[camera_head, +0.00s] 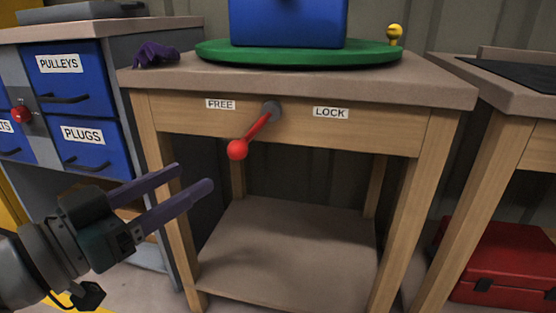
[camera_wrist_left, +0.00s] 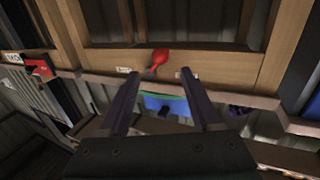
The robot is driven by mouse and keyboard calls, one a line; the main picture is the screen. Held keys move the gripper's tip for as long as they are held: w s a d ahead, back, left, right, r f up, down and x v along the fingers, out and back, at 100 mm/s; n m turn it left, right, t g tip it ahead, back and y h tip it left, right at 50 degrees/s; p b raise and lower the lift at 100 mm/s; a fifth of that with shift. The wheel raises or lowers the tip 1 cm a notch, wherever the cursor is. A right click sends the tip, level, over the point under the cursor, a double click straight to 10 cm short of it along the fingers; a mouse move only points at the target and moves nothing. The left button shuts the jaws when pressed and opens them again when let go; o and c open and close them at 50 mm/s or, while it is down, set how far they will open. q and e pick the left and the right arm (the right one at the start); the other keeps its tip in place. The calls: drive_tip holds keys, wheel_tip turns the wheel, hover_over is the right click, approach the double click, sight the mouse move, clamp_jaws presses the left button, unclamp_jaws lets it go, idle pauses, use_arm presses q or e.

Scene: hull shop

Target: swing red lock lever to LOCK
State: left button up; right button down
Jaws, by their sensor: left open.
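The red lock lever (camera_head: 257,128) hangs from a dark pivot on the wooden table's front rail, its round red knob pointing down and left. The FREE label (camera_head: 220,104) is left of the pivot and the LOCK label (camera_head: 331,113) is right of it. The lever leans to the FREE side. My left gripper (camera_head: 194,178) is open and empty, below and left of the knob, apart from it. In the left wrist view the red knob (camera_wrist_left: 161,54) shows beyond the gap between the open fingertips (camera_wrist_left: 160,73). My right gripper is not in view.
A green turntable (camera_head: 300,55) with a blue box (camera_head: 288,22) and a purple crumpled item (camera_head: 157,53) are on the tabletop. A blue-drawer cabinet (camera_head: 75,95) stands left. A red case (camera_head: 503,262) lies under the right bench. Space around the lever is clear.

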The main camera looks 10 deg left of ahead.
sight(231, 155)
use_arm(q)
drive_tip(key=b+x, duration=0.4)
drive_tip(key=x, duration=0.4)
drive_tip(key=shift+w+f, duration=0.1)
drive_tip(key=shift+w, duration=0.05)
drive_tip(key=shift+w+d, duration=0.25)
drive_tip(key=shift+w, duration=0.2)
clamp_jaws()
idle(0.8)
